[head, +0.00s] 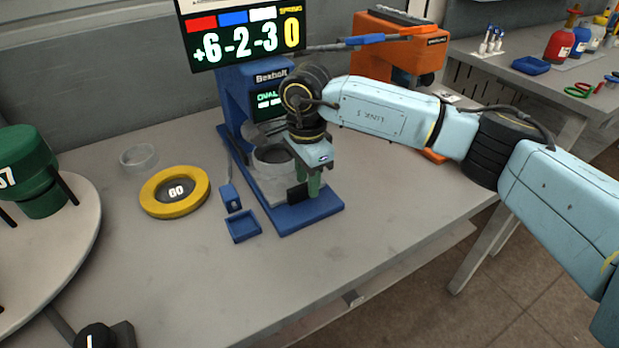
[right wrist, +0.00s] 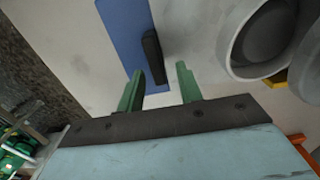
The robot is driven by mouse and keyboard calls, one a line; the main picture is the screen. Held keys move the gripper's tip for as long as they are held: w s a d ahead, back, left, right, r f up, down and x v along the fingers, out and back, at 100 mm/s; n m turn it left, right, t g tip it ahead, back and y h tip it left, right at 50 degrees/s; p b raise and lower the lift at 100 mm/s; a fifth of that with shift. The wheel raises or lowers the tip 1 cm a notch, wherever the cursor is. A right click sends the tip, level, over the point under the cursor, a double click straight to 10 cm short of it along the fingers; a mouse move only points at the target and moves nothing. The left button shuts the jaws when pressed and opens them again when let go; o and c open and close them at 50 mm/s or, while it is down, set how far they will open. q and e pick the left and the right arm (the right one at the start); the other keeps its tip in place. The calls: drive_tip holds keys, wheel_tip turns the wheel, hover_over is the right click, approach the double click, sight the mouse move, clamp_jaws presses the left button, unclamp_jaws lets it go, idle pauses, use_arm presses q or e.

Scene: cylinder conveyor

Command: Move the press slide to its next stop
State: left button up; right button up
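The blue press (head: 240,100) stands on the grey bench, with a grey ring-shaped holder (head: 272,163) inside it. Its blue base plate (head: 310,211) reaches toward the bench front and carries a black upright handle (head: 297,194). My right gripper (head: 313,190) points down over the front of this plate. The black handle (right wrist: 152,48) appears just beyond the tips, nearer the left finger; contact cannot be told. My left gripper is not in view.
A yellow ring (head: 175,191) marked 60, a clear ring (head: 139,157) and a small blue tray (head: 242,226) lie left of the press. A round table (head: 60,250) stands at far left. An orange machine (head: 400,50) is behind my right arm.

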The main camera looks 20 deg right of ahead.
drive_tip(key=shift+a+f, duration=0.3)
drive_tip(key=shift+f, duration=0.05)
wheel_tip(320, 180, up, 14)
drive_tip(key=p, duration=0.1)
drive_tip(key=shift+d+f+p, duration=0.2)
drive_tip(key=shift+d+p, duration=0.1)
drive_tip(key=shift+d, duration=0.15)
drive_tip(key=shift+s, duration=0.1)
drive_tip(key=shift+c, duration=0.3)
